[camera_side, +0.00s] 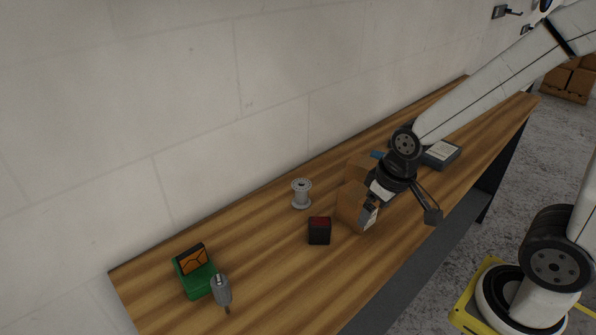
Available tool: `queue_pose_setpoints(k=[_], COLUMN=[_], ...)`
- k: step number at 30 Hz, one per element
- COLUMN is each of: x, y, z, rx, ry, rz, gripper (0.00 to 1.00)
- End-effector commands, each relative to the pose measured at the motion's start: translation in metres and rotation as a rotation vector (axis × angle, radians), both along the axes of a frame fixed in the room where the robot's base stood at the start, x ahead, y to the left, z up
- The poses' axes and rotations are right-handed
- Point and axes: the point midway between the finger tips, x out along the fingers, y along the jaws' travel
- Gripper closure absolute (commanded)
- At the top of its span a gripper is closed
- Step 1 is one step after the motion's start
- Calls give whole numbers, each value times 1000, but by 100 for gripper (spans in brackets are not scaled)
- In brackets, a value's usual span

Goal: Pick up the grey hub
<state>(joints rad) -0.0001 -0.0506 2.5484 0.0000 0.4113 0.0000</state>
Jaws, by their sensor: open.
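The grey hub (301,194), a spool shape with a flange at each end, stands upright on the wooden workbench (270,262) near the wall. My gripper (402,208) is to the right of the hub, clearly apart from it. It is open, with one finger reaching to the lower right and the other by a brown cardboard box (351,204). Nothing shows held between the fingers. The wrist hides part of the boxes behind it.
A black box with a red top (319,231) stands just in front of the hub. A green box (198,280) and a grey cylindrical tool (221,291) are at the left end. A grey labelled case (442,154) lies farther right.

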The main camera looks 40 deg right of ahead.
Motion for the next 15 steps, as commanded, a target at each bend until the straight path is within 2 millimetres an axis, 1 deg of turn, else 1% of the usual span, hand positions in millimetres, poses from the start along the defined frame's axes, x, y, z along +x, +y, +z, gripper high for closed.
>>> queue_pose_setpoints(k=[3, 13, 15], x=[0, 0, 2], y=[0, 0, 0], z=[13, 36, 35], rx=[0, 0, -15], ry=[-4, -2, 16], rz=[0, 0, 31], gripper=[0, 0, 0])
